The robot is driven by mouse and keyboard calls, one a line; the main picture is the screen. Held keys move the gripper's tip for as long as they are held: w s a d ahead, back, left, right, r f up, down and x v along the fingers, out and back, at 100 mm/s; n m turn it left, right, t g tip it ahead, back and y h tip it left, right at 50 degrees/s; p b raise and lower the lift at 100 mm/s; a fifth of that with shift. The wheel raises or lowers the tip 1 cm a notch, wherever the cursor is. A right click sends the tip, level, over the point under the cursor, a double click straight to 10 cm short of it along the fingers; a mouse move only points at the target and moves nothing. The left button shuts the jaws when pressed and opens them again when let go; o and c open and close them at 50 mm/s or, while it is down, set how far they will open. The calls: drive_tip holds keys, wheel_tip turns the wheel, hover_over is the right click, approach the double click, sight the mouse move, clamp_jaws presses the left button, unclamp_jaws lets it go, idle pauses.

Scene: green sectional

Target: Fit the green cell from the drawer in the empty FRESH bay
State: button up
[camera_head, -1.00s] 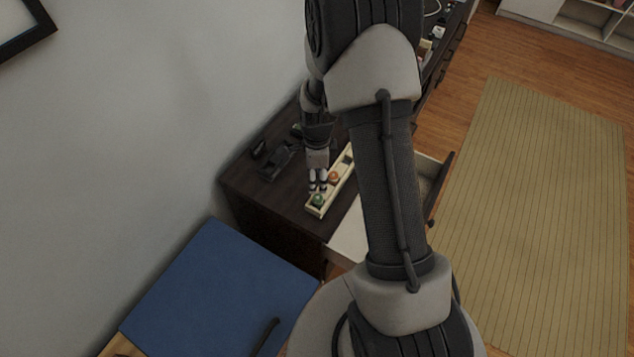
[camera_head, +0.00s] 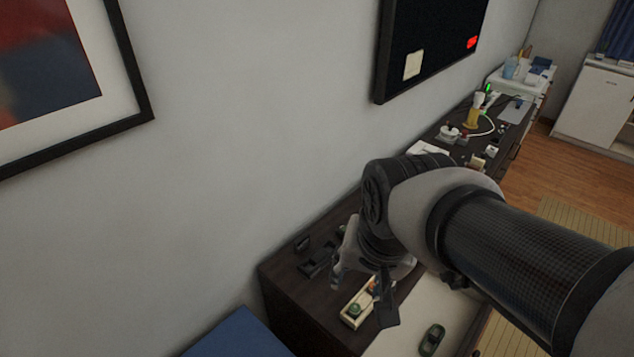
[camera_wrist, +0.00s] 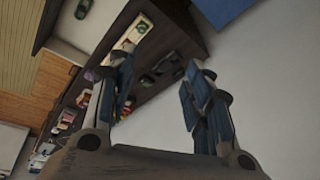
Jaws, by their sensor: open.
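A green cell (camera_head: 432,340) lies in the open drawer (camera_head: 402,340); a green shape in the drawer at the wrist view's top edge (camera_wrist: 82,8) looks like the same cell. A cream tray (camera_head: 346,320) on the dark cabinet holds a round green piece (camera_head: 354,309) at its near end and an orange piece (camera_head: 371,286) behind it. My arm hides part of the tray, and no bay label is readable. The tray also shows in the wrist view (camera_wrist: 122,42). My gripper (camera_wrist: 160,72) is open and empty, raised above the cabinet, its fingers wide apart.
Black items (camera_head: 318,262) lie on the dark cabinet top (camera_head: 290,275) beside the tray. A blue surface (camera_head: 240,335) is at the front left. Cables and small items (camera_head: 465,130) crowd the cabinet's far end. A wall and a dark screen (camera_head: 430,45) stand behind.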

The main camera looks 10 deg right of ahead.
drive_tip(key=s+a+r+n+t, duration=0.1)
drive_tip(key=s+r+n, duration=0.1)
drive_tip(key=s+n, duration=0.3)
drive_tip(key=shift+s+a+n, duration=0.2)
drive_tip(key=shift+s+n, duration=0.1)
drive_tip(key=shift+s, duration=0.9)
